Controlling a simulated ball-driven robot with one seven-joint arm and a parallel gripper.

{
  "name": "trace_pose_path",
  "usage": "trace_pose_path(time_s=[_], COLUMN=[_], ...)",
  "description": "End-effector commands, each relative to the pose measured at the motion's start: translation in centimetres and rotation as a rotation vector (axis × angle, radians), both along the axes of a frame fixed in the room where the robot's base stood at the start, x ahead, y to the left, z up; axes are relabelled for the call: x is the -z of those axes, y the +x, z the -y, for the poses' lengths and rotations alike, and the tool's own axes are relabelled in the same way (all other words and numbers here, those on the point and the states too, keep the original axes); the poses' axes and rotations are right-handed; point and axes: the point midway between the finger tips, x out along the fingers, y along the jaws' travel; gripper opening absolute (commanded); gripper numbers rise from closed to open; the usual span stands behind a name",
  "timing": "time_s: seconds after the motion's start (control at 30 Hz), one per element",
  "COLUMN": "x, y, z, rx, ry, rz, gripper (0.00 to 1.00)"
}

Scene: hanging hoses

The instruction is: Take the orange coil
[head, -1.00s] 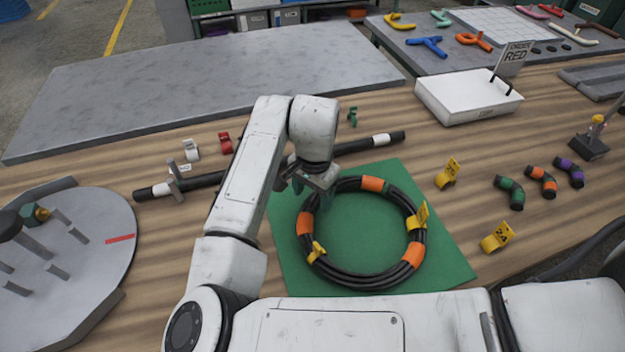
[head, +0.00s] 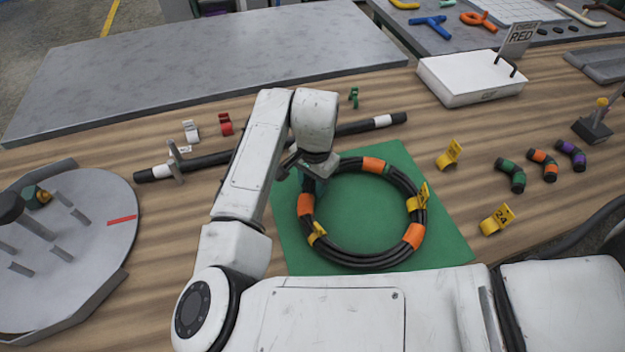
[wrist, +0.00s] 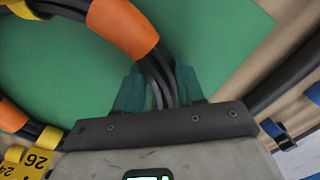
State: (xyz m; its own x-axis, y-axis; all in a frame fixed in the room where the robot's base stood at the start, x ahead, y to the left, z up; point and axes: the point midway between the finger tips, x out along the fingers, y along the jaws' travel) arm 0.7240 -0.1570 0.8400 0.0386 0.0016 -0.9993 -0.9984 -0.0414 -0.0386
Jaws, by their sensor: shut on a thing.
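The orange coil (head: 374,165) is a ring of black hose with several orange bands and yellow tags. It lies on a green mat (head: 365,215). My gripper (head: 312,184) is at the upper left of the ring, between two orange bands. In the wrist view my gripper (wrist: 158,88) has its green fingers on both sides of the black hose strands (wrist: 158,75), just beside an orange band (wrist: 122,28). The jaws are shut on the coil. In the head view my wrist partly hides the fingertips and the gripped stretch.
A black bar (head: 345,129) in a grey holder lies behind the mat. Yellow number tags (head: 497,219) and short banded hose pieces (head: 543,172) are at the right. A round grey plate with pegs (head: 80,245) stands at the left. A white box (head: 470,78) with a sign is behind right.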

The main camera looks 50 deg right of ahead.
Motion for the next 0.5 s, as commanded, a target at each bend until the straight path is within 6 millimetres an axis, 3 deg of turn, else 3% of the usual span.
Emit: trace_pose_path(time_s=[0.3, 0.5], x=[-0.02, -0.03], y=[0.03, 0.03], z=[0.0, 0.0], rx=[0.0, 0.0], ry=[0.0, 0.0], rz=[0.001, 0.001], gripper=[0.0, 0.0])
